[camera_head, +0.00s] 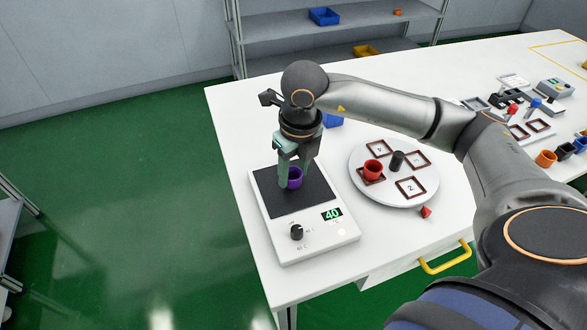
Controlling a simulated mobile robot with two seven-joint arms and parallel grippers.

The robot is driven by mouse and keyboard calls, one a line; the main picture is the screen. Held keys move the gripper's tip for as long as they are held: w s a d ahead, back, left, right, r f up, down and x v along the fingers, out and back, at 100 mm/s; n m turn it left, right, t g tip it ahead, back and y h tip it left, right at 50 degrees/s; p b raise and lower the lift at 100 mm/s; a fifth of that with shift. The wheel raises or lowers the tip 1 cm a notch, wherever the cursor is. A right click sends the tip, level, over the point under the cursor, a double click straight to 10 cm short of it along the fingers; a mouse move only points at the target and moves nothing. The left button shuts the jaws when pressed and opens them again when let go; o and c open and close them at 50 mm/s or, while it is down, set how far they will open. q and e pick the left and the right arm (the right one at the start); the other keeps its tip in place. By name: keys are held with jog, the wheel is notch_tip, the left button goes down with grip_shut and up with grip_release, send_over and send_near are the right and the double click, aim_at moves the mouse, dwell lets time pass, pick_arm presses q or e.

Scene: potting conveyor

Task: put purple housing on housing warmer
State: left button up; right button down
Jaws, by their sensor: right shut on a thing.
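The housing warmer (284,254) is a white box with a dark square plate, a black knob and a display reading 40, near the table's left edge. The housing is over the plate and looks upright; I cannot tell whether it touches the plate. My left gripper is not in view.
A white round turntable (400,201) with brown square frames, a red cup (373,169) and a black cylinder (397,160) stands right of the warmer. A red piece (426,212) lies beside it. Orange (546,158) and blue cups are at the far right. A blue bin (332,120) is behind my arm.

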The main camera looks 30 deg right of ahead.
aim_at(298, 180)
jog(key=shift+f, duration=0.25)
jog(key=shift+c, duration=1.8)
grip_release()
jog(key=shift+r, duration=0.1)
jog(key=shift+r, duration=0.1)
jog(key=shift+r, duration=0.25)
notch_tip(298, 180, up, 12)
jog(key=s, duration=0.1)
jog(key=shift+s+f+p, duration=0.2)
jog(key=shift+s+p, duration=0.05)
jog(key=shift+p, duration=0.05)
